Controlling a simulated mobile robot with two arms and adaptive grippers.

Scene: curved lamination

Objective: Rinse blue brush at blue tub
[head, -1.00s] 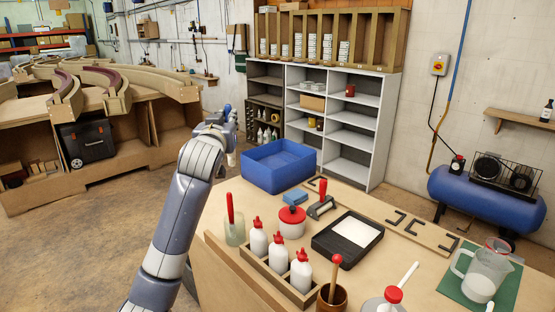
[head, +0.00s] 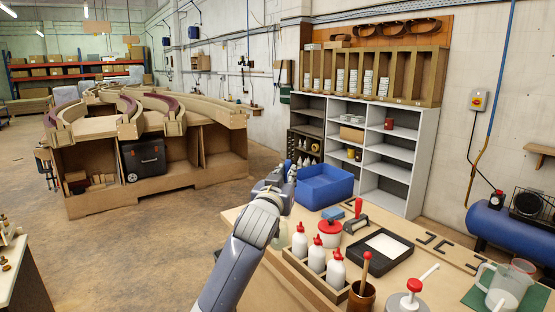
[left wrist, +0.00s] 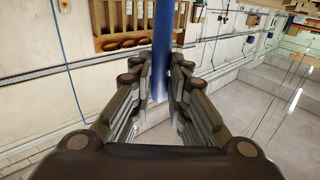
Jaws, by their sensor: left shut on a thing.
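The blue tub (head: 324,188) stands at the far left corner of the workbench and looks empty. My left gripper (head: 286,176) is just beyond the tub's left side, partly hidden by my arm. In the left wrist view the fingers (left wrist: 160,88) are closed around a long blue shaft (left wrist: 163,40), which looks like the blue brush's handle. The brush's bristles are not visible. My right gripper is out of view.
White red-capped bottles (head: 317,254) stand in a wooden rack near my arm. A red-lidded pot (head: 330,236), a blue sponge (head: 333,213), a black tray (head: 362,253) and a red-handled roller (head: 357,218) sit near the tub. Open floor lies left of the bench.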

